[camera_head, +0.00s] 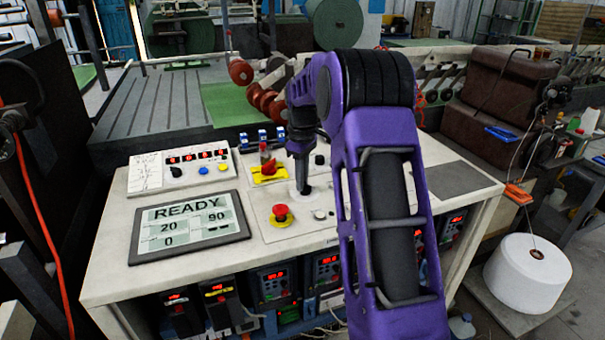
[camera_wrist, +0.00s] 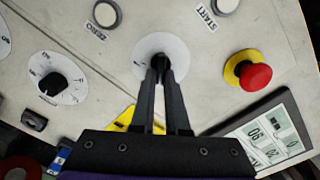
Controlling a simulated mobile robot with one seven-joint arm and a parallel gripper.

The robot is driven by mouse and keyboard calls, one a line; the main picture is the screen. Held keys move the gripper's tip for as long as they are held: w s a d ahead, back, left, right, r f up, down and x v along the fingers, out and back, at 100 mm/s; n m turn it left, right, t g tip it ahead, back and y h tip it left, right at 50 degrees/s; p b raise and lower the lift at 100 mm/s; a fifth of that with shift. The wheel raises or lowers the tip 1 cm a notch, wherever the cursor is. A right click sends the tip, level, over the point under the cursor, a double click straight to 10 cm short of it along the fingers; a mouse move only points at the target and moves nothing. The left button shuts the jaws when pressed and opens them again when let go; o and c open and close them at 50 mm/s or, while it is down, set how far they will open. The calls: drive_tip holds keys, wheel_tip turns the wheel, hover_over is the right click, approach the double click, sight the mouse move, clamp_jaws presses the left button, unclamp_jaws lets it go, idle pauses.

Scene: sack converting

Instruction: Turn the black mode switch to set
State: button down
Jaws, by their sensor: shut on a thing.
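The black mode switch (camera_wrist: 161,61) is a small black knob on a round white dial (camera_wrist: 146,44) in the wrist view. My gripper (camera_wrist: 160,72) is shut on the knob, one finger on each side, and the fingers hide much of it. The dial's markings are not readable, so I cannot tell the switch's setting. In the head view my gripper (camera_head: 303,187) points down onto the panel, and the switch is mostly hidden beneath it.
A red mushroom button (camera_head: 281,212) on a yellow base is close by. A display (camera_head: 190,226) reads READY, 20, 90 and 0. A red-handled switch on a yellow plate (camera_head: 269,172) stands behind. Another black knob on a marked dial (camera_wrist: 52,84) lies left in the wrist view.

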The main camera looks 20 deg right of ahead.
drive_tip(key=shift+r+n, duration=0.1)
drive_tip(key=shift+n, duration=0.5)
drive_tip(key=shift+a+p, duration=0.1)
drive_tip(key=shift+p, duration=0.2)
drive_tip(key=c, duration=0.9)
unclamp_jaws()
wheel_tip(320, 180, up, 17)
drive_tip(key=shift+r+p, duration=0.15)
drive_tip(key=shift+p, duration=0.85)
